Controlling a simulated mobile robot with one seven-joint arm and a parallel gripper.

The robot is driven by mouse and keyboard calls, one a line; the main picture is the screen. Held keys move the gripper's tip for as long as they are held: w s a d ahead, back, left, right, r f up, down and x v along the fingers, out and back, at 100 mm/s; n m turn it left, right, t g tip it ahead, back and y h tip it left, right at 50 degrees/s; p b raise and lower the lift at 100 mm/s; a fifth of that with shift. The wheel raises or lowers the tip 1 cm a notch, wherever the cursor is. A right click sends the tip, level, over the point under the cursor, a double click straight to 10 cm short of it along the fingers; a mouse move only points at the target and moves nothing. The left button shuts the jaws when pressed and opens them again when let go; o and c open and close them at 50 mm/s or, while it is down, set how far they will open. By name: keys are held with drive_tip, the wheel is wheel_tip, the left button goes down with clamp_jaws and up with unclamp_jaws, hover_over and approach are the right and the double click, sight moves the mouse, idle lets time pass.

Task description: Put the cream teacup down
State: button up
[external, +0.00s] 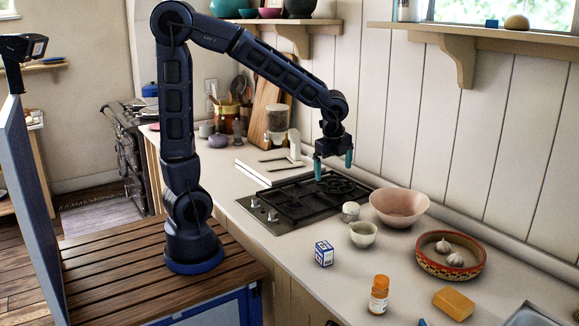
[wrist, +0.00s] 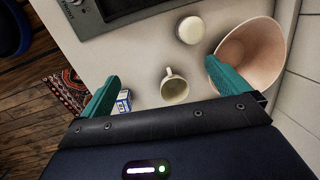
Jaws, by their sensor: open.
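The cream teacup (external: 363,234) stands upright on the counter, in front of the pink bowl. In the wrist view the teacup (wrist: 174,88) shows from above, between my fingers but farther off, with its handle toward the top of the picture. My gripper (external: 333,168) is open and empty, raised above the stovetop, behind and to the left of the teacup and apart from it. Its two teal fingers (wrist: 160,80) are spread wide in the wrist view.
A small lidded jar (external: 350,211) stands close behind the teacup, and the pink bowl (external: 400,222) is to its right. A blue-and-white box (external: 324,253) is at front left. A patterned dish (external: 428,262) with garlic, an orange-capped bottle (external: 379,297) and a yellow block (external: 454,303) lie farther right.

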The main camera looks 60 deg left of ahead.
drive_tip(key=s+a+r+n+t, duration=0.1)
drive_tip(key=s+a+r+n, duration=0.1)
drive_tip(key=s+a+n, duration=0.4)
drive_tip(key=s+a+r+n+t, duration=0.1)
drive_tip(key=s+a+r+n, duration=0.2)
drive_tip(key=s+a+n, duration=0.3)
drive_tip(key=s+a+r+n+t+h, duration=0.1)
drive_tip(key=s+a+r+n, duration=0.2)
drive_tip(key=s+a+n, duration=0.3)
drive_tip(key=a, duration=0.2)
drive_tip(key=shift+a+n, duration=0.3)
